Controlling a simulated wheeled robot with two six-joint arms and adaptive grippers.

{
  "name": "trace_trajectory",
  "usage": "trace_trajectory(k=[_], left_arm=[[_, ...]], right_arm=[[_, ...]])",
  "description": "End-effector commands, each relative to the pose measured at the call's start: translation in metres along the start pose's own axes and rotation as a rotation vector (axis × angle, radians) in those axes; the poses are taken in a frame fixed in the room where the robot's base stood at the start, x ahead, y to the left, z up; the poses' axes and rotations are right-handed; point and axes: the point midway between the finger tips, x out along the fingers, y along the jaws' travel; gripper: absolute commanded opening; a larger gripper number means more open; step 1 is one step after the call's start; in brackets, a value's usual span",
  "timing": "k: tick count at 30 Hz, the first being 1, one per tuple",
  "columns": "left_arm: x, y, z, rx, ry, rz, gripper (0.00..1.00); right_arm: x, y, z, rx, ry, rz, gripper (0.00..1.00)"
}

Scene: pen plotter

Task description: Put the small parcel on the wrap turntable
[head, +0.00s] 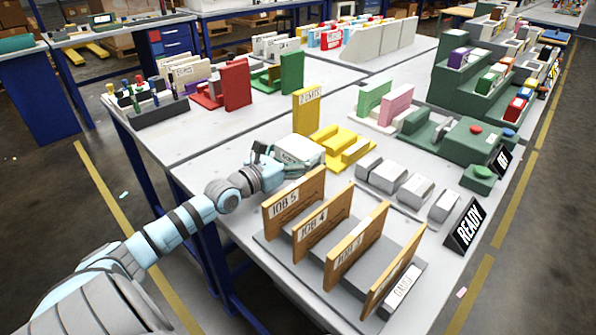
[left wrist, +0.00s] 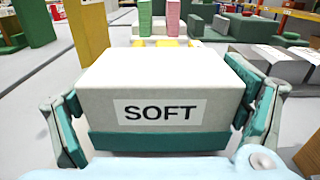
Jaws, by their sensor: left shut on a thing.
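My left gripper (head: 283,163) is shut on a white block marked SOFT (head: 302,148). In the left wrist view the block (left wrist: 155,80) sits between the two green-grey fingers, its label facing the camera and a green strip along its lower edge. The block is close to a yellow cradle (head: 345,150) and behind the JOB 5 board; I cannot tell if it touches the table. Nothing in view is clearly a small parcel or a wrap turntable. My right gripper is not in view.
Upright wooden JOB boards (head: 325,235) stand on a grey base at the front. Several grey blocks (head: 415,188) lie to the right, near a READY sign (head: 466,227). A green machine (head: 455,137) and a tall yellow board (head: 307,108) stand behind. Some white tabletop (head: 235,155) is bare.

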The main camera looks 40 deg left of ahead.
Motion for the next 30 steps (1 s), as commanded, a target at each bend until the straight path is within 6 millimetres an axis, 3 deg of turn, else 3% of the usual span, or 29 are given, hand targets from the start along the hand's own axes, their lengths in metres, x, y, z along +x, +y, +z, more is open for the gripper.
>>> trace_trajectory(k=[1, 10, 11, 12, 23, 30], left_arm=[[0.0, 0.0, -0.012, 0.0, -0.002, 0.0, 0.52], [0.0, 0.0, -0.009, -0.001, -0.001, 0.0, 0.53], [0.0, 0.0, -0.01, -0.002, 0.001, 0.0, 0.93], [0.0, 0.0, -0.009, -0.002, 0.001, 0.0, 0.99], [0.0, 0.0, -0.008, -0.001, 0.0, 0.0, 1.0], [-0.02, 0.0, -0.002, 0.0, 0.006, -0.001, 1.0]], right_arm=[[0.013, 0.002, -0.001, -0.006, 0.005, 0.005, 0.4], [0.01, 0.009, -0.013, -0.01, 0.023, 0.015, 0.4], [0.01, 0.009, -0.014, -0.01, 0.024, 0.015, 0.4], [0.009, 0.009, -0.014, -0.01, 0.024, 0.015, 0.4], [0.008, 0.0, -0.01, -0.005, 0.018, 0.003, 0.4], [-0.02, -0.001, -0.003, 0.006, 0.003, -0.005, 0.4]])
